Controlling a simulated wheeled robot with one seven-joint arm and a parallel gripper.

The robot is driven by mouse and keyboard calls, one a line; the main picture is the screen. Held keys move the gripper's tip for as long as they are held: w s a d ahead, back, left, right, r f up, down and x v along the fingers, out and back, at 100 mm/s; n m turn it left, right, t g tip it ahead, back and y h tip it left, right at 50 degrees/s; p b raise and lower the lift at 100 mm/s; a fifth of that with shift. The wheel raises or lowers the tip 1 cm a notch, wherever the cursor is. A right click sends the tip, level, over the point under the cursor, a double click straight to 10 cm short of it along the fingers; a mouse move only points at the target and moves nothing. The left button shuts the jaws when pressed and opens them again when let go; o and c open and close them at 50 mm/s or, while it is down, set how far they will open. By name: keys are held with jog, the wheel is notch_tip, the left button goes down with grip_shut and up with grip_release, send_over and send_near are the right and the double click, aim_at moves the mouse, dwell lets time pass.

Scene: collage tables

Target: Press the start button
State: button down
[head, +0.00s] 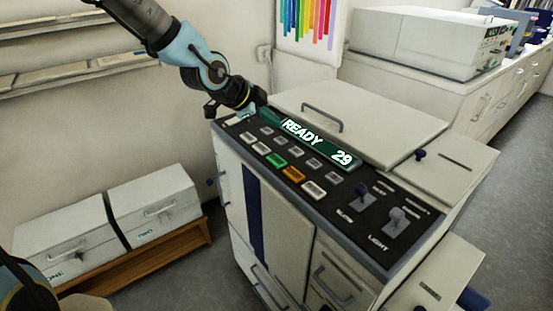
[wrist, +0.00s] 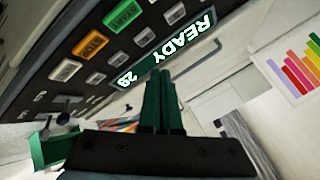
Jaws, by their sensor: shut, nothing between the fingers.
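The green button (head: 276,160) sits on the black control panel of a white machine, left of the orange button (head: 293,174). In the wrist view the green button (wrist: 123,15) is at the top, and its lettering is too blurred to read surely; the orange button (wrist: 90,44) reads like STOP. My gripper (head: 247,110) is at the panel's far left corner, up and left of the green button and apart from it. In the wrist view my gripper's dark green fingers (wrist: 160,75) are together and empty, with the lit display just beyond them.
The display (head: 318,142) reads READY 29. Several grey buttons and two toggle levers (head: 396,222) share the panel. A lid with a handle (head: 322,117) lies behind it. White boxes (head: 155,202) stand on a low wooden bench at left. A counter with a white appliance (head: 425,42) is behind.

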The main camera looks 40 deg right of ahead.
aim_at(272, 161)
jog(key=shift+f+b, duration=3.75)
jog(key=shift+f, duration=0.6)
jog(key=shift+f, duration=0.1)
jog(key=shift+f+b, duration=0.3)
jog(key=shift+f, duration=0.05)
jog(key=shift+f+b, duration=0.3)
jog(key=shift+f, duration=0.05)
jog(key=shift+r, duration=0.1)
jog(key=shift+r+p, duration=0.75)
jog(key=shift+p, duration=0.05)
notch_tip(272, 161, up, 5)
jog(key=p, duration=0.4)
jog(key=shift+p, duration=0.3)
